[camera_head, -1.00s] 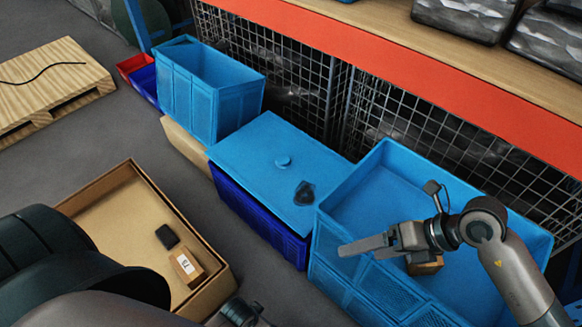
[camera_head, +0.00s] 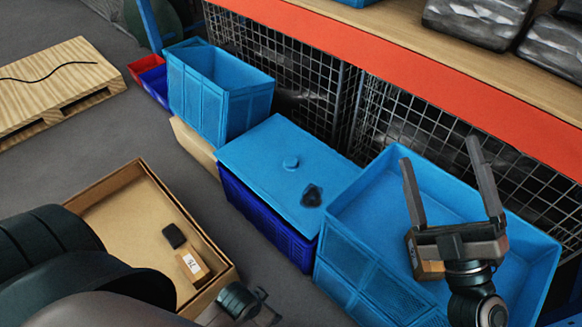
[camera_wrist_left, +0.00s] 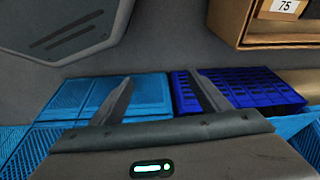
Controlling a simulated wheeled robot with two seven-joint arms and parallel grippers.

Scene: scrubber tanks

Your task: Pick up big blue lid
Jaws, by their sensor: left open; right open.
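The big blue lid (camera_head: 262,155) lies flat on a dark blue crate (camera_head: 262,212) in the middle of the head view. My right gripper (camera_head: 439,150) is open and empty above the large light blue bin, to the right of the lid. My left gripper (camera_wrist_left: 160,95) is open in the left wrist view, with the dark blue crate's side (camera_wrist_left: 240,90) past its fingers. The lid cannot be made out in that view.
The large light blue bin (camera_head: 355,297) holds a small cardboard box (camera_head: 428,269). Another blue bin (camera_head: 205,105) stands beyond the lid. An open carton (camera_head: 125,200) with small items sits on the floor at left. An orange shelf edge (camera_head: 430,75) and wire mesh run behind.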

